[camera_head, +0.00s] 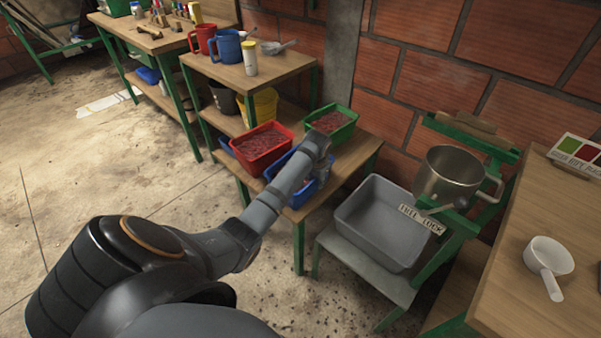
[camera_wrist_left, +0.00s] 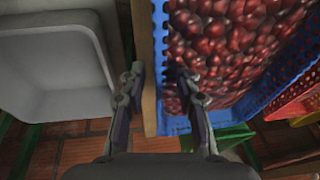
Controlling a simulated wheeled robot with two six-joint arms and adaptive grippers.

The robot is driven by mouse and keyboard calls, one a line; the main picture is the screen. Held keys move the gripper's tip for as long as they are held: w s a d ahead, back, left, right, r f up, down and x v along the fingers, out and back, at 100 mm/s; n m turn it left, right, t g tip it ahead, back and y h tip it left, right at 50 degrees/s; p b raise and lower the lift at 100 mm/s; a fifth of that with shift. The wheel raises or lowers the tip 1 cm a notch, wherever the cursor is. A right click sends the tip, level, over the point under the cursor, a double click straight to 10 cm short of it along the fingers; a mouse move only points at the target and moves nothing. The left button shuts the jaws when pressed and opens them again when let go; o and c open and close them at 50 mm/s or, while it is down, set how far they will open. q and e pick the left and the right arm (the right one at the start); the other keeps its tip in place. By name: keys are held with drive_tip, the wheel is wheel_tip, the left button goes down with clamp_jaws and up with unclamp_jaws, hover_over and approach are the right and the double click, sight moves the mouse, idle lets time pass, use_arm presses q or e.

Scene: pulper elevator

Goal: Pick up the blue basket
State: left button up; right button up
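The blue basket (camera_head: 303,195) stands on a low wooden shelf table, partly hidden behind my left arm in the head view. In the left wrist view the basket (camera_wrist_left: 158,50) is full of dark red cherries (camera_wrist_left: 225,45). My left gripper (camera_wrist_left: 160,78) is open, with one finger on each side of the basket's near wall: one on the cherry side, one outside over the wooden edge. Contact with the wall cannot be told. In the head view my left gripper (camera_head: 322,170) is at the basket's right side, its fingers mostly hidden. My right gripper is not in view.
A red basket (camera_head: 262,146) and a green basket (camera_head: 331,124) of cherries stand close beside the blue one. A grey empty tub (camera_head: 382,225) sits on a lower stand to the right. A metal pot (camera_head: 450,174) and a wooden table (camera_head: 530,270) are further right.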

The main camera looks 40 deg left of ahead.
sight(317, 184)
use_arm(q)
drive_tip(key=x, duration=0.1)
drive_tip(key=b+x, duration=0.1)
drive_tip(key=x, duration=0.2)
drive_tip(key=shift+w+f, duration=0.15)
drive_tip(key=shift+w, duration=0.15)
drive_tip(key=shift+w+f, duration=0.1)
drive_tip(key=shift+f, duration=0.3)
drive_tip(key=shift+r, duration=0.1)
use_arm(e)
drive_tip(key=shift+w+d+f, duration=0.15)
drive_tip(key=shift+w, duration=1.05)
use_arm(q)
drive_tip(key=shift+c, duration=0.2)
clamp_jaws()
drive_tip(key=shift+w+a+r, duration=0.15)
